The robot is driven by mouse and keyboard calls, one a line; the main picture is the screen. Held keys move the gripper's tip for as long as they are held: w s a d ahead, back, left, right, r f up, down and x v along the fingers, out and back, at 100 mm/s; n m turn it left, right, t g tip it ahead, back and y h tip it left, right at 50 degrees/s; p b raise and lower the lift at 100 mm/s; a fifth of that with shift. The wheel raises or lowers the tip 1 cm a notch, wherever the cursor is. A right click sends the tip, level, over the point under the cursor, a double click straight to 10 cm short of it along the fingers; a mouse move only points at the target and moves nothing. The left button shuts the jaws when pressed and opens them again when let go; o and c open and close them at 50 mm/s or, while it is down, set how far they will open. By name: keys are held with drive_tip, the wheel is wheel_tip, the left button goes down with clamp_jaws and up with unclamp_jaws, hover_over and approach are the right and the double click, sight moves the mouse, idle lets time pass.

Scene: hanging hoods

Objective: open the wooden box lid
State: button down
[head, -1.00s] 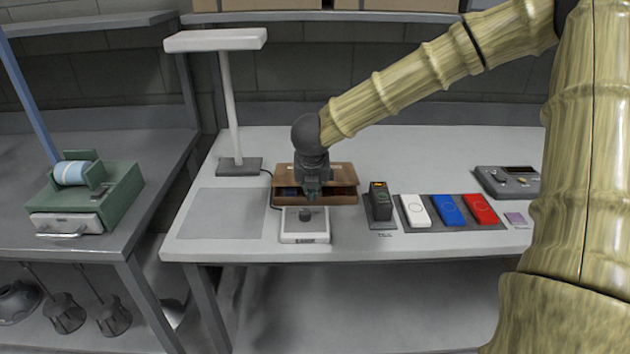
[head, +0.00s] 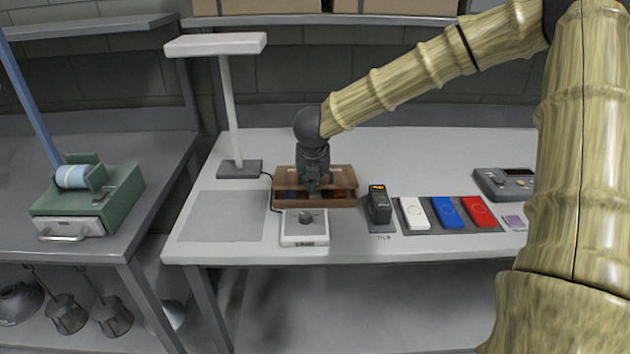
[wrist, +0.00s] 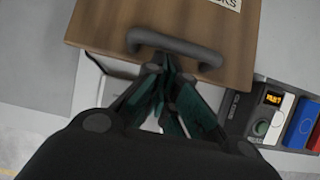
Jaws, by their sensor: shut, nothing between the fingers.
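The wooden box (head: 342,203) stands at the middle of the white table in the head view. Its lid (wrist: 95,25) fills the top of the wrist view, with a dark bar handle (wrist: 205,54) and part of a white label. My gripper (wrist: 160,70) is shut and empty, its green-black fingertips at the near side of the handle. I cannot tell whether they touch it. In the head view my gripper (head: 314,188) hides the middle of the box front. Dark compartments show on either side of it; the lid's exact angle is unclear.
A white device with a knob (head: 305,228) stands directly in front of the box. A small black device with an orange display (head: 379,204) and white, blue and red blocks (head: 447,211) stand to the right. A white lamp (head: 231,110) stands behind left. A grey mat (head: 223,216) is clear.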

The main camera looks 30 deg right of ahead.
drive_tip(key=shift+w+a+r+p, duration=0.1)
drive_tip(key=shift+r+p, duration=0.35)
drive_tip(key=shift+p, duration=0.55)
